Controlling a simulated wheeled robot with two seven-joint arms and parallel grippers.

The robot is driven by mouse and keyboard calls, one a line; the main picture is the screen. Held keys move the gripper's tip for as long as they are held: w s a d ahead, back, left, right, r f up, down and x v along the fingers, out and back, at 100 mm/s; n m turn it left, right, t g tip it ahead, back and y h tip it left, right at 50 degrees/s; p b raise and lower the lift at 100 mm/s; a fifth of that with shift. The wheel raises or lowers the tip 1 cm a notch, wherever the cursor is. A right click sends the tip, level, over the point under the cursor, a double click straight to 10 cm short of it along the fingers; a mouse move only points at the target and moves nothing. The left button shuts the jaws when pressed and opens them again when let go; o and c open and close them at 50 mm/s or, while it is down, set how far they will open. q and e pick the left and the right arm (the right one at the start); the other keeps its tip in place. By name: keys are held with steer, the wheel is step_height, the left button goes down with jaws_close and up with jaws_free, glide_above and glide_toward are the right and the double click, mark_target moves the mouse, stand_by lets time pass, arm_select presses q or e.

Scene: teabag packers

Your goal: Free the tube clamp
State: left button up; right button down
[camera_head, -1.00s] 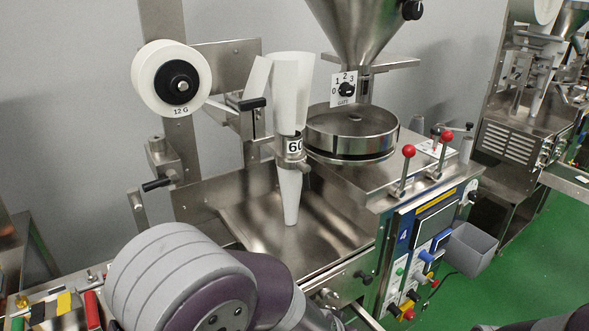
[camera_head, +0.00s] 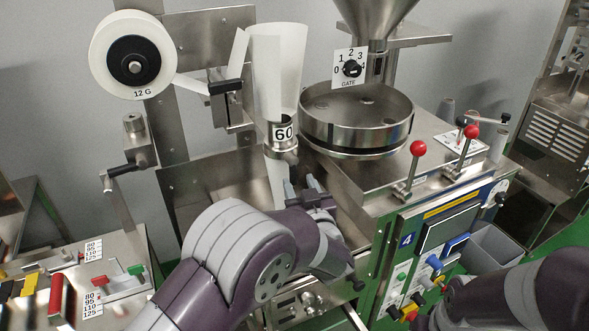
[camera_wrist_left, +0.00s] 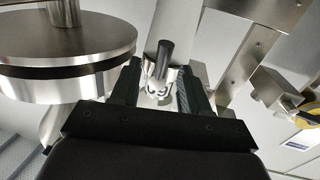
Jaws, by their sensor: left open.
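The forming tube (camera_head: 277,75) stands upright, white and flared above, with a metal clamp collar (camera_head: 284,153) around it below a "60" label (camera_head: 283,133). My left gripper (camera_head: 300,188) is just below and in front of the collar, pointing up at it. In the left wrist view, its two dark fingers (camera_wrist_left: 159,82) are open on either side of a metal piece with a dark cylindrical end (camera_wrist_left: 163,58), likely the clamp's handle. I cannot tell whether they touch it. The tube's lower end is partly hidden by my left arm. My right gripper is out of view.
A round metal pan (camera_head: 357,118) stands close right of the tube, under the hopper (camera_head: 378,18). Two red-knobbed levers (camera_head: 418,148) stand at right. A film reel (camera_head: 132,55) and black-handled crank (camera_head: 122,169) are at left. A control panel (camera_head: 435,245) faces front.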

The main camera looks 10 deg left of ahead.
mark_target(294, 176)
arm_select(q)
steer(key=x, duration=0.4)
steer(key=shift+a+r+p, duration=0.2)
steer(key=shift+a+p, duration=0.1)
steer(key=shift+w+f, duration=0.1)
steer(key=shift+w, duration=0.35)
steer(key=shift+s, duration=0.1)
jaws_close()
steer(key=shift+f+n+b, duration=0.15)
steer(key=shift+n+b, duration=0.15)
steer(key=shift+b, duration=0.35)
steer(key=shift+w+d+r+n+t+y+b, duration=0.15)
steer(key=shift+w+d+n+y+b, duration=0.1)
steer(key=shift+n+b, duration=1.1)
steer(key=shift+w+d+r+n+t+y+b, duration=0.2)
steer(key=shift+n+b, duration=0.7)
steer(key=shift+b, duration=0.7)
steer(key=shift+w+d+r+n+t+y+b, duration=0.15)
steer(key=shift+d+n+b, duration=0.2)
steer(key=shift+n+b, duration=1)
